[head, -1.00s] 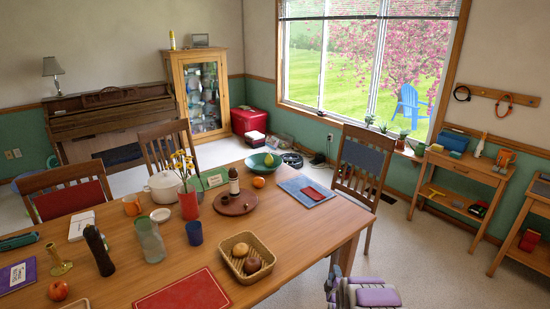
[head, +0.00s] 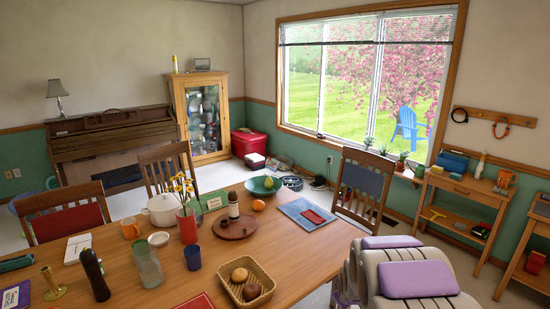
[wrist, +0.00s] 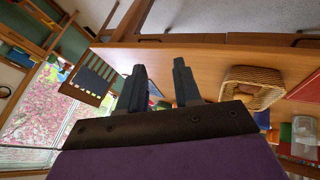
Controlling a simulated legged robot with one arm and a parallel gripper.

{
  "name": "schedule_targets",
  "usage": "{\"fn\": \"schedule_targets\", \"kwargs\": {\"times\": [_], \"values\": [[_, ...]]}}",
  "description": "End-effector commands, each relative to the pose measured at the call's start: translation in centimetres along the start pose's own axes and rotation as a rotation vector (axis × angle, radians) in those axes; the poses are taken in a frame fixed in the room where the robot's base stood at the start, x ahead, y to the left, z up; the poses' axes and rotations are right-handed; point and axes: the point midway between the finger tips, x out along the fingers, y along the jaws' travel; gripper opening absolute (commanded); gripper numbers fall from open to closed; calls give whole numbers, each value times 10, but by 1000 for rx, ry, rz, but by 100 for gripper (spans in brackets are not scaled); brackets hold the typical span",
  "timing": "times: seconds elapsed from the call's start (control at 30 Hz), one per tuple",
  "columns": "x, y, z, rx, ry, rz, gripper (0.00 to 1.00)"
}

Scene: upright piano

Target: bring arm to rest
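My gripper (wrist: 160,85) shows in the wrist view, its two dark fingers apart with nothing between them. It is open and empty. In the head view, my arm (head: 415,278), white with purple pads, is folded at the lower right, beside the right end of the table (head: 325,240). The gripper itself is not seen in the head view.
The table holds a wicker basket (head: 247,296), a green bowl (head: 262,187), a red vase (head: 187,228) and several cups. A chair (head: 360,190) stands behind it. A wooden side table (head: 466,190) is at the right. The upright piano (head: 112,145) stands at the far left.

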Motion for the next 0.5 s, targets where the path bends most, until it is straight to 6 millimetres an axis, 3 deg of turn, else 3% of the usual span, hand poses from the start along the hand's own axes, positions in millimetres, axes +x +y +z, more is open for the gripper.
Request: {"fn": "schedule_targets", "kwargs": {"times": [0.03, 0.27, 0.5], "values": [[-20, -4, 3, 27, -22, -19, 33], [-103, -37, 36, 166, -161, -121, 33], [-190, -80, 82, 299, -321, -212, 33]]}}
